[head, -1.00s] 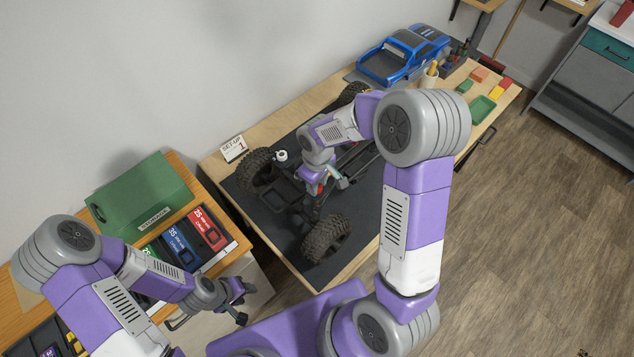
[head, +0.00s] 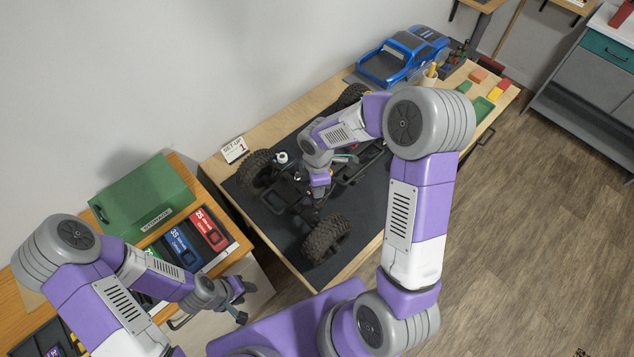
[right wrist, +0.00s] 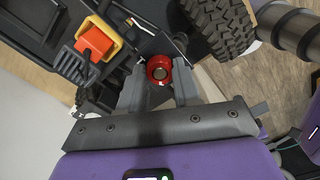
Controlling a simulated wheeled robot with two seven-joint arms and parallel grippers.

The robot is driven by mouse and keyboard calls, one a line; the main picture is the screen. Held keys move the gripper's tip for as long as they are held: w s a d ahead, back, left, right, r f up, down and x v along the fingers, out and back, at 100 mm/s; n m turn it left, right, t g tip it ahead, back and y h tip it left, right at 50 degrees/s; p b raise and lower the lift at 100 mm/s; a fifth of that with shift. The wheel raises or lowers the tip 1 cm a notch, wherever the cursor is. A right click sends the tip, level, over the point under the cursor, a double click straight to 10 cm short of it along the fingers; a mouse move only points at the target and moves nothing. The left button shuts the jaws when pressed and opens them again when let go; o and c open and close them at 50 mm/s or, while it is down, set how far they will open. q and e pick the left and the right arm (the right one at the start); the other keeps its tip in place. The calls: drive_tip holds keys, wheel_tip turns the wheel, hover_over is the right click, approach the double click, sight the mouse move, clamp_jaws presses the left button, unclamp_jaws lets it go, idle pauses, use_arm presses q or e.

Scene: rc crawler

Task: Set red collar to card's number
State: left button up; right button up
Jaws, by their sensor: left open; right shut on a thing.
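The set-up card (head: 234,149) stands on the back left of the workbench and reads "SET-UP 1". The crawler chassis (head: 290,190) with its black tyres lies on the dark mat. In the right wrist view the red collar (right wrist: 158,70) sits between the fingertips of my right gripper (right wrist: 158,82), which is shut on it. In the head view my right arm hides the collar and most of that gripper over the chassis. My left gripper (head: 240,298) is open and empty, left of the workbench's front edge, away from the chassis.
A blue truck body (head: 402,57) stands at the back right of the bench. A green storage box (head: 145,197) and red, blue and green battery packs are on the left table. A tyre (right wrist: 222,25) is close to my right gripper. An orange and yellow connector (right wrist: 96,41) is also near.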

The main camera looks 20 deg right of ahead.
drive_tip(key=shift+n, duration=0.8)
drive_tip(key=o, duration=1.1)
drive_tip(key=shift+c, duration=0.2)
wheel_tip(320, 180, up, 8)
drive_tip(key=shift+f+p, duration=0.15)
drive_tip(key=shift+p, duration=0.3)
drive_tip(key=shift+f, duration=0.1)
